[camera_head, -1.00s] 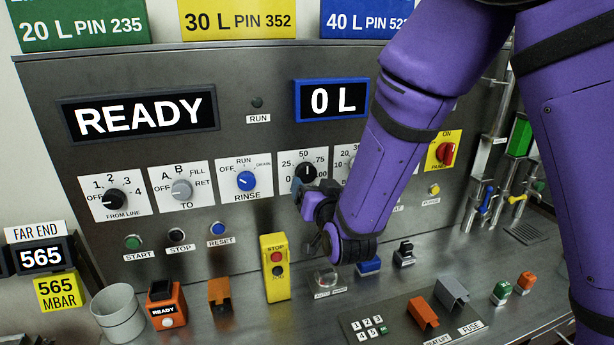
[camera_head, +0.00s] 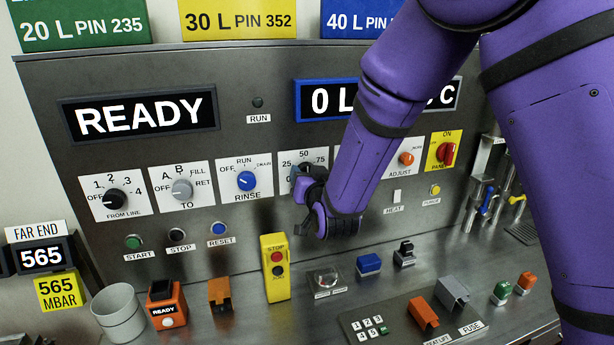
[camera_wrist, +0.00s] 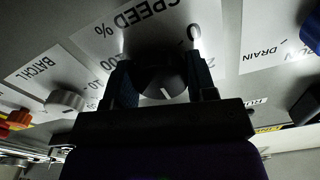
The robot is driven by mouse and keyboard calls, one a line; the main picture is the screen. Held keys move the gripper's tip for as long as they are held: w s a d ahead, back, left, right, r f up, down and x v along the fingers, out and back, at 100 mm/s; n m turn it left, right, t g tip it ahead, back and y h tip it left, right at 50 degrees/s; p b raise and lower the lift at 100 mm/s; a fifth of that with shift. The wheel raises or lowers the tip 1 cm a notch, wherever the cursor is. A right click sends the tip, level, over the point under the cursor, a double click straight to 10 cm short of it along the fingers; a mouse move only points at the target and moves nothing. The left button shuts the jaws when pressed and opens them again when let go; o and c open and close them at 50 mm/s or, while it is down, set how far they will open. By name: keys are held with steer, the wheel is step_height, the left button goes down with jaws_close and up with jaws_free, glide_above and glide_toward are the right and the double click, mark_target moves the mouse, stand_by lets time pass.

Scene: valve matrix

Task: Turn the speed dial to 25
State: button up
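The speed dial (camera_wrist: 163,80) is a dark round knob with a white mark. Its white plate (camera_wrist: 150,30) reads SPEED % in the wrist view, upside down. The mark lies on the lower side of the knob there, roughly away from the SPEED lettering. In the head view my gripper (camera_head: 309,186) is at this dial and covers most of it; the 25, 50 and 75 marks show on the plate (camera_head: 287,168). In the wrist view my gripper's fingers (camera_wrist: 162,82) stand apart on either side of the knob. I cannot tell whether they press on it.
The blue rinse knob (camera_head: 246,181) is just left on the panel. The batch knob (camera_wrist: 66,99) is on the dial's other side. A yellow stop box (camera_head: 275,266) stands below on the bench. The displays read READY (camera_head: 138,114) and 0 L (camera_head: 326,99).

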steer(key=shift+n, duration=0.4)
steer(key=n, duration=0.5)
steer(key=shift+d+n, duration=0.1)
steer(key=shift+n, duration=0.2)
steer(key=n, duration=0.5)
steer(key=shift+n, duration=0.3)
steer(key=o, duration=0.9)
steer(key=shift+s+d, duration=0.1)
steer(key=v, duration=1)
steer(key=shift+s, duration=0.3)
